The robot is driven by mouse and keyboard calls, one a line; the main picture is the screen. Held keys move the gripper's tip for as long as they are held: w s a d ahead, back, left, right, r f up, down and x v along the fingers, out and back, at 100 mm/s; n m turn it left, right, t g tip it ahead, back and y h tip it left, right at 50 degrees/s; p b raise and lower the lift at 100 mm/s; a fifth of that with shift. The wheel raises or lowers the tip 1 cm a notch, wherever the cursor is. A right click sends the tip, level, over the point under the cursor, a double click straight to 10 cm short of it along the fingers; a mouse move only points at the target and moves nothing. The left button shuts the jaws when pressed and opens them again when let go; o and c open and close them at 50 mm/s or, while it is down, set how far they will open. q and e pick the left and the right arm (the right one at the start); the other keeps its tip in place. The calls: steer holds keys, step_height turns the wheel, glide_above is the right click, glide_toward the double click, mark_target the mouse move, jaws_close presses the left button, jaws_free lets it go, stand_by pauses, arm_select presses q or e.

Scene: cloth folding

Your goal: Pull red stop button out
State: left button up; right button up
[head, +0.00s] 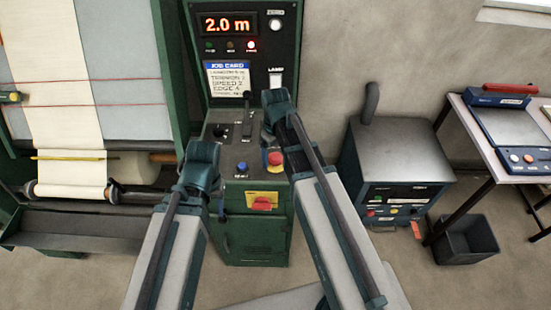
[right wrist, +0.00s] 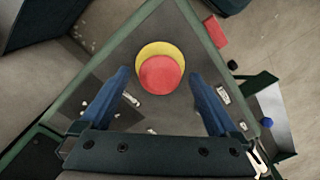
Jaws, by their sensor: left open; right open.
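The red stop button (head: 275,158) is a round mushroom cap on a yellow collar, on the sloping top of the green control desk (head: 255,243). In the right wrist view the red cap (right wrist: 160,76) is large, with the yellow collar showing beyond it. My right gripper (right wrist: 159,74) is open, with one blue finger on each side of the cap in that view; I see no contact. In the head view its fingers are mostly hidden by my arm. My left gripper (head: 203,170) is at the desk's left side, fingertips hard to make out.
A blue button (head: 242,168) and a black lever (head: 246,108) are on the same desk top. A red switch on a yellow plate (head: 262,199) is on its front. A display panel (head: 228,24) rises behind. A grey cabinet (head: 398,145) and table (head: 505,167) stand to the right.

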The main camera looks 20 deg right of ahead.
jaws_close()
stand_by(0.5)
